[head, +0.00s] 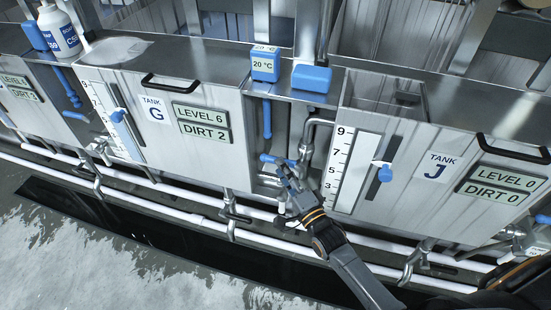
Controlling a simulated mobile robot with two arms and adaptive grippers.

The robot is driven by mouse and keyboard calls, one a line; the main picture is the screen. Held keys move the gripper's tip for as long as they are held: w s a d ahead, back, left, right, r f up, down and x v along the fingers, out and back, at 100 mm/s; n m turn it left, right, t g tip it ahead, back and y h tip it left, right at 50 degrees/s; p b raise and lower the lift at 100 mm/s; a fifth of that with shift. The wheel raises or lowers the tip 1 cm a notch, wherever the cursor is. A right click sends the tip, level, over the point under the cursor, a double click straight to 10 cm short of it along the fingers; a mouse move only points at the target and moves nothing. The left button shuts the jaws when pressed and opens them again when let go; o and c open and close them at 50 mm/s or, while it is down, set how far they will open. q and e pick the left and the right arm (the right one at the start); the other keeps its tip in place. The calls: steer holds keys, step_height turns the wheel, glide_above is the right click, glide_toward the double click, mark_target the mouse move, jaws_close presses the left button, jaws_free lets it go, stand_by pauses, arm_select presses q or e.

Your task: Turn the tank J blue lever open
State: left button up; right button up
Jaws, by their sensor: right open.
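Tank J is a steel tank at the right, with a white "TANK J" label (438,170). In the recess at its left side, a blue lever (272,159) points left, roughly level, from a steel valve and pipe. My right gripper (287,178) reaches up from the lower right and is open. Its fingertips are at or just below the lever's right part; I cannot tell whether they touch it. The gripper hides part of the valve area. My left gripper is not in view.
Tank G (158,109) stands to the left with its own gauge. A vertical blue handle (267,118) hangs above the lever. White pipes (185,215) run below along a dark floor channel (150,240). Blue boxes (311,78) sit on the ledge above.

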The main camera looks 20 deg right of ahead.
steer(key=shift+x, duration=2.25)
steer(key=shift+c, duration=0.3)
jaws_close()
